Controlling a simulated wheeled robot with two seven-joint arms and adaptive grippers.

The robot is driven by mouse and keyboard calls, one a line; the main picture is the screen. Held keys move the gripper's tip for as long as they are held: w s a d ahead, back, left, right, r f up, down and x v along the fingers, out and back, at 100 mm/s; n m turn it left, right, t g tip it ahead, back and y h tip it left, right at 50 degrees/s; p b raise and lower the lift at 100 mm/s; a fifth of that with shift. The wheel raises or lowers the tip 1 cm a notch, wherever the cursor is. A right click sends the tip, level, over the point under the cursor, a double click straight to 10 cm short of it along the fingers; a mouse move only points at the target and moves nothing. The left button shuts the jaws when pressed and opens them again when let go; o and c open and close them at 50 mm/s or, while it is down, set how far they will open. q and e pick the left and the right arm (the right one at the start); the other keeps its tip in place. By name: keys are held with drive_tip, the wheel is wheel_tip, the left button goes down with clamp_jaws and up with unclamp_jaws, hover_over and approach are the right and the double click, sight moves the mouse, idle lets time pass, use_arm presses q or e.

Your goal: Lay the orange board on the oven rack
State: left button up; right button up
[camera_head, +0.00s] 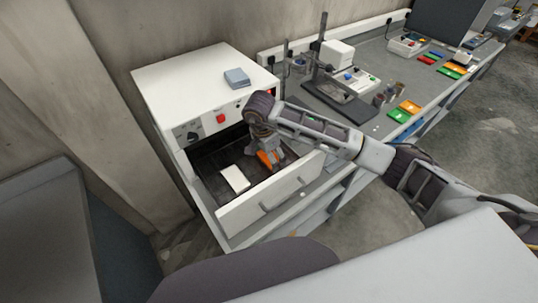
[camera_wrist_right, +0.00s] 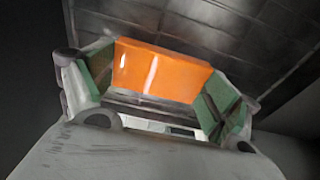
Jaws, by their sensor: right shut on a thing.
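The orange board (camera_head: 265,158) is between the fingers of my right gripper (camera_head: 268,150), which reaches down into the open oven (camera_head: 160,85). In the right wrist view the orange board (camera_wrist_right: 160,72) is clamped between the two green-padded fingers of the right gripper (camera_wrist_right: 158,88). The dark oven rack (camera_head: 207,158) lies below, and its grid lines show behind the board in the wrist view (camera_wrist_right: 220,35). I cannot tell whether the board touches the rack. My left gripper is not in view.
A white block (camera_head: 234,179) lies on the left part of the rack. The open white oven front (camera_head: 270,193) stands along the near side. A grey-blue box (camera_head: 237,78) sits on the oven top. The bench (camera_head: 370,60) to the right holds a stand, jars and coloured boards.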

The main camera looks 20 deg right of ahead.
sight(266, 159)
drive_tip(key=shift+f, duration=0.15)
drive_tip(key=o, duration=0.8)
drive_tip(key=shift+r, duration=0.2)
drive_tip(key=shift+r, duration=0.65)
drive_tip(key=shift+s+a+r+b, duration=0.1)
drive_tip(key=shift+a+r+b, duration=0.2)
drive_tip(key=shift+r, duration=1.45)
drive_tip(key=shift+s+a+r+b, duration=0.15)
drive_tip(key=shift+a+r+b, duration=0.15)
drive_tip(key=shift+r, duration=1.45)
drive_tip(key=shift+s+a+r+b, duration=0.1)
drive_tip(key=shift+a+r+b, duration=0.2)
drive_tip(key=shift+r, duration=1.45)
drive_tip(key=shift+d, duration=0.1)
